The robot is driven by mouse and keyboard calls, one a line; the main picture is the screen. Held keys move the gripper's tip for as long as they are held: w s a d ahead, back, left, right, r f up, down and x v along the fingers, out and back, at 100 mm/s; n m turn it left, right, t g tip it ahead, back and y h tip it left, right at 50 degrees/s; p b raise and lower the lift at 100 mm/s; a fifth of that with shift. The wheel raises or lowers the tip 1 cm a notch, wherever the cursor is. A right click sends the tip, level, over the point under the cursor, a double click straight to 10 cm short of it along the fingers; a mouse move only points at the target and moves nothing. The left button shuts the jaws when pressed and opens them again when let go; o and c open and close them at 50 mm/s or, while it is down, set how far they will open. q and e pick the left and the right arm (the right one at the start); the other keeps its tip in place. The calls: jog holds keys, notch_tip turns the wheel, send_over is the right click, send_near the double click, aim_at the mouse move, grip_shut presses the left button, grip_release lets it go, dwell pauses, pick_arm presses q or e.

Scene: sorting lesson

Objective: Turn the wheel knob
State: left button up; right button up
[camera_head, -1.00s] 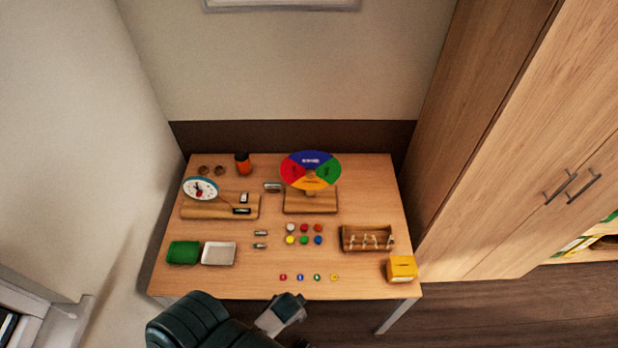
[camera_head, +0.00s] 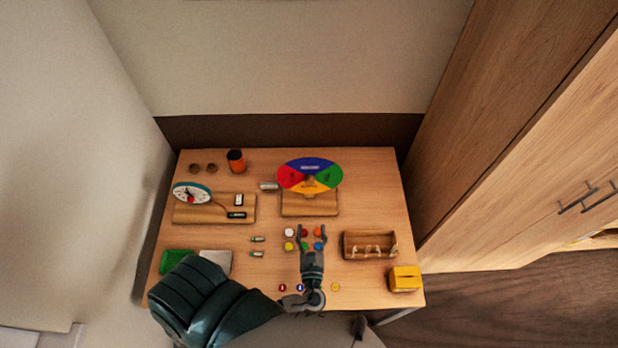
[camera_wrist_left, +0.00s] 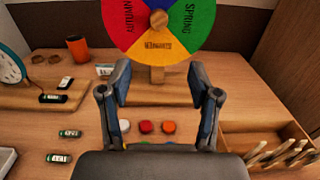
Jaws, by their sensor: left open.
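The colour wheel (camera_head: 297,177) has blue, green, yellow and red sectors and stands on a wooden base (camera_head: 310,207) at the back of the table. Its round wooden knob (camera_wrist_left: 158,18) shows at the wheel's centre in the left wrist view. My left gripper (camera_head: 312,236) is open and empty, above the coloured buttons and in front of the wheel's base, apart from the knob. In the left wrist view its two fingers (camera_wrist_left: 160,80) stand apart below the wheel, with the wooden stand between them. My right gripper is not seen.
Several coloured buttons (camera_head: 289,232) lie under and beside the left gripper. A wooden box (camera_head: 370,234) with pegs and a yellow box (camera_head: 405,278) stand to the right. A clock (camera_head: 192,193), an orange jar (camera_head: 236,161) and a green tray (camera_head: 177,262) are to the left.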

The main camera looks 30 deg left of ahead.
pick_arm(q)
jog(key=p, duration=0.1)
send_near(309, 183)
jog(key=w, duration=0.1)
jog(key=x, duration=0.3)
jog(key=p+x, duration=0.1)
jog(key=x, duration=0.3)
jog(key=shift+s+a+f, duration=0.15)
jog(key=shift+a, duration=0.15)
jog(key=shift+w+a, duration=0.2)
jog(key=shift+w, duration=0.3)
jog(key=shift+w+d, duration=0.1)
jog(key=shift+d, duration=0.25)
jog(key=shift+c, duration=0.9)
jog(key=c, duration=0.8)
jog(key=shift+a, duration=0.15)
jog(key=shift+c, duration=0.9)
jog(key=shift+a, duration=0.15)
